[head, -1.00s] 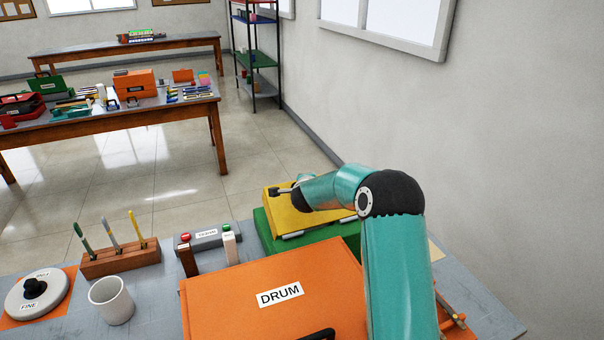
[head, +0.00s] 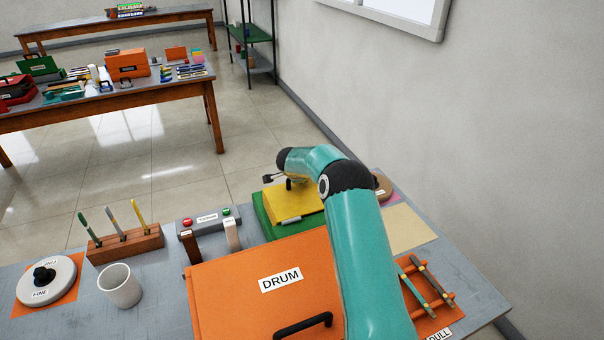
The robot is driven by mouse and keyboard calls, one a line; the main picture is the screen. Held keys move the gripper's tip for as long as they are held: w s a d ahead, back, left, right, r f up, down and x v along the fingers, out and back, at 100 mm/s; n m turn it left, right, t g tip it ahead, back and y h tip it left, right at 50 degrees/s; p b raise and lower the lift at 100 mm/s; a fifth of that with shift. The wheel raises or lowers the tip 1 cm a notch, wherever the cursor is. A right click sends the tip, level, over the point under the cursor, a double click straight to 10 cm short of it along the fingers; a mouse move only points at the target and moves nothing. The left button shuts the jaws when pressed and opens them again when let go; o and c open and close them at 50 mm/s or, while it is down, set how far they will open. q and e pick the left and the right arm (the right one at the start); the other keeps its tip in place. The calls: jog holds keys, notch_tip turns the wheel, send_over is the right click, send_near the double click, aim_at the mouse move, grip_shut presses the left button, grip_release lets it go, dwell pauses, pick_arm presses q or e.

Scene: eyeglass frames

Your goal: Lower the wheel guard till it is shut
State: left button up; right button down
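I take the yellow cover (head: 300,208) on the green box (head: 268,220) at the back of the bench to be the wheel guard. A pale bar (head: 290,220) lies along its near edge. My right arm crosses above the box and hides part of the cover's right side. A small dark part at the end of my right arm (head: 268,178) shows above the cover's far left corner. The fingers are not clear, and I cannot tell whether they touch the cover or how far it is closed. My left gripper is not in view.
An orange lid marked DRUM (head: 240,300) with a black handle (head: 303,325) fills the front. Left are a button box (head: 208,218), a wooden pen block (head: 125,245), a white cup (head: 119,286) and a dial (head: 45,280). Right is an orange rack (head: 437,318) with sticks.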

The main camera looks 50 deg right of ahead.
jog(key=shift+s+f, duration=0.35)
jog(key=shift+f, duration=0.1)
jog(key=c, duration=1.4)
grip_release()
jog(key=shift+r, duration=0.1)
jog(key=shift+c, duration=0.2)
jog(key=shift+r, duration=0.1)
jog(key=shift+w+r, duration=0.15)
jog(key=shift+r, duration=0.15)
jog(key=v, duration=1.1)
jog(key=shift+a+r, duration=0.2)
jog(key=shift+a, duration=0.1)
